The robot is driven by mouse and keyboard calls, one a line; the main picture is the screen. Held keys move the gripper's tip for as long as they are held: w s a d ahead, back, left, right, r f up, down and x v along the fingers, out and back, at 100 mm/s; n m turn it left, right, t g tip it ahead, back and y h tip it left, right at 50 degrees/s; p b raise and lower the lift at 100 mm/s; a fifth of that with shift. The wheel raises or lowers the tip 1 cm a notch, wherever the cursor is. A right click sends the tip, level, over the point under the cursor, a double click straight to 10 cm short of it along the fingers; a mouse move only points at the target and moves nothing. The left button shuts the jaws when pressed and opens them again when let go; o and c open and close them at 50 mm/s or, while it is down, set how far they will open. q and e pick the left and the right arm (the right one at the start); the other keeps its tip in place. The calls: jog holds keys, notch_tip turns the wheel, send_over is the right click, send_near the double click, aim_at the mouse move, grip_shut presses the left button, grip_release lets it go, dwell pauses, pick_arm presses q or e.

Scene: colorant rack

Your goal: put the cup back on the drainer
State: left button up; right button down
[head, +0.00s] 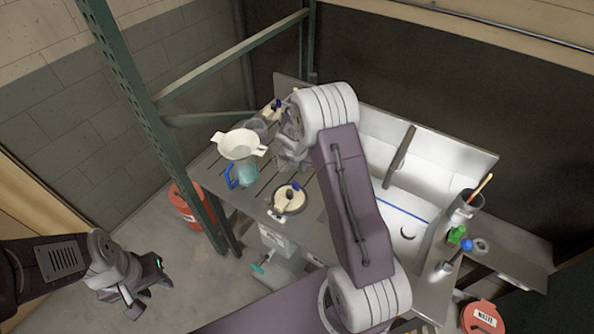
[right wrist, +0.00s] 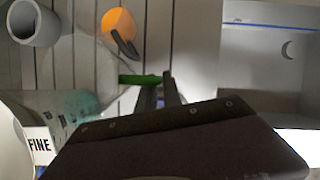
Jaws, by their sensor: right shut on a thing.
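My right gripper (right wrist: 160,88) is shut on a green handle-like bar (right wrist: 138,79), which seems to belong to a clear, greyish cup (right wrist: 92,62). The cup is over the slatted drainer (right wrist: 190,50), left of the sink; I cannot tell whether it touches the slats. In the head view the drainer (head: 262,192) is the dark-striped left part of the counter, and my right arm hides the gripper's fingertips and most of the cup. My left gripper (head: 137,300) is empty, low at the left, away from the counter; its jaws look apart.
A grey cylinder (right wrist: 34,22) and an orange round thing (right wrist: 118,22) stand behind. A lidded pot (head: 290,199) is in front. The sink (head: 400,215) is right.

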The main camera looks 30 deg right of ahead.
jog(key=shift+w+a+f, duration=0.1)
jog(key=shift+w+f, duration=0.15)
jog(key=shift+w, duration=0.2)
jog(key=shift+w+a+f, duration=0.1)
jog(key=shift+w+f, duration=0.15)
jog(key=shift+w, duration=0.2)
notch_tip(320, 180, down, 3)
jog(key=shift+f, duration=0.55)
jog(key=shift+f+b, duration=0.1)
jog(key=shift+b, duration=0.2)
jog(key=c, duration=1.5)
grip_release()
